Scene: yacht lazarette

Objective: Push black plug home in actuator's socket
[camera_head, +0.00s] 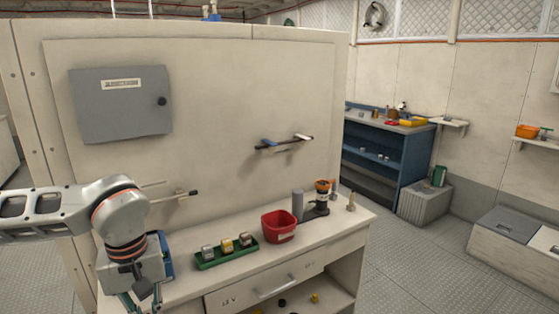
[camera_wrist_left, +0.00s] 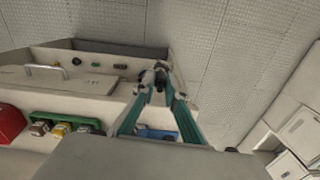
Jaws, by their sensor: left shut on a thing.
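My left gripper (camera_head: 142,304) hangs at the front left end of the cream counter, partly cut off by the bottom edge of the head view. In the left wrist view its two green fingers (camera_wrist_left: 160,88) come together around a small grey-and-black piece (camera_wrist_left: 160,72). The fingers hide much of this piece, and I cannot tell whether it is the black plug. A blue object (camera_head: 167,258) lies on the counter behind the gripper. I cannot make out the actuator or its socket for certain. My right gripper is in neither view.
A green tray (camera_head: 203,265) with several small grey and yellow blocks stands on the counter (camera_head: 330,229). A red bin (camera_head: 279,226), a grey cylinder (camera_head: 297,204) and a black stand with an orange-topped part (camera_head: 321,196) are farther right. Hooks stick out of the panel (camera_head: 220,120) behind.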

